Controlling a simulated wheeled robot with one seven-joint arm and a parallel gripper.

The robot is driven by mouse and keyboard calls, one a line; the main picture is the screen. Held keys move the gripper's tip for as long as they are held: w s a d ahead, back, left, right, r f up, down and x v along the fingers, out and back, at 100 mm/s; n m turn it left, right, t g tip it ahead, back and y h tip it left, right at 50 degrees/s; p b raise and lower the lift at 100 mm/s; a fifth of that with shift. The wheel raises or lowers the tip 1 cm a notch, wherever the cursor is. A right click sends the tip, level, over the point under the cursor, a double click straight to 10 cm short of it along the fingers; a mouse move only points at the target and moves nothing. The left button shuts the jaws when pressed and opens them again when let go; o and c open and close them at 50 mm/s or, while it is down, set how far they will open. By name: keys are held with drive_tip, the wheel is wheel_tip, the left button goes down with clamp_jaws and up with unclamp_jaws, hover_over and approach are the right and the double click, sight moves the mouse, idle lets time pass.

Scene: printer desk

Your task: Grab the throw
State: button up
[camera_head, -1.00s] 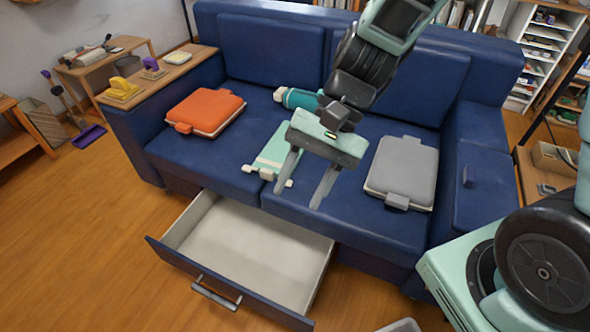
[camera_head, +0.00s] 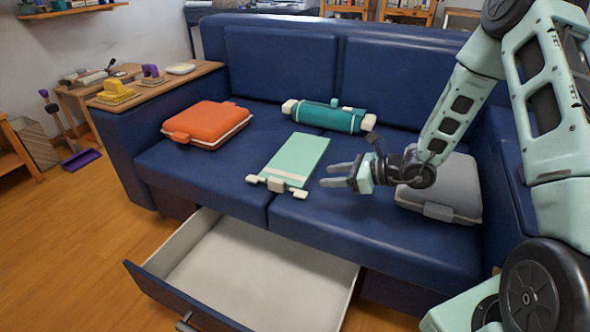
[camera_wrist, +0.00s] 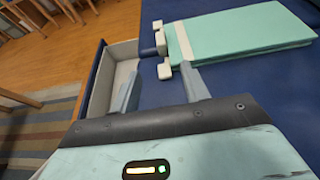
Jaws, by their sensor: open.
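Two soft-looking things on the sofa could be the throw; I cannot tell which. One is a flat mint-green folded piece (camera_head: 300,155) with a cream band and cream end blocks. It lies mid-seat and also shows in the wrist view (camera_wrist: 250,30). The other is a teal roll (camera_head: 325,117) with cream ends, lying against the backrest. My gripper (camera_head: 326,175) is open and empty, to the right of the mint piece, fingers pointing left. In the wrist view its fingertips (camera_wrist: 161,72) appear near the cream blocks, with no grip on them.
An orange case (camera_head: 207,125) lies on the left of the blue sofa (camera_head: 200,174). A grey case (camera_head: 450,190) lies at the right, beside my gripper. An open, empty drawer (camera_head: 260,268) juts out below the seat. The left armrest shelf (camera_head: 160,87) holds small items.

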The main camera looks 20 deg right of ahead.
drive_tip(key=b, duration=0.4)
approach(278, 180)
drive_tip(key=x, duration=0.3)
drive_tip(key=shift+a, duration=0.2)
drive_tip(key=b+x, duration=0.2)
drive_tip(key=x, duration=0.2)
drive_tip(key=shift+w+f, duration=0.15)
drive_tip(key=shift+f, duration=0.1)
drive_tip(key=shift+w+a, duration=0.25)
clamp_jaws()
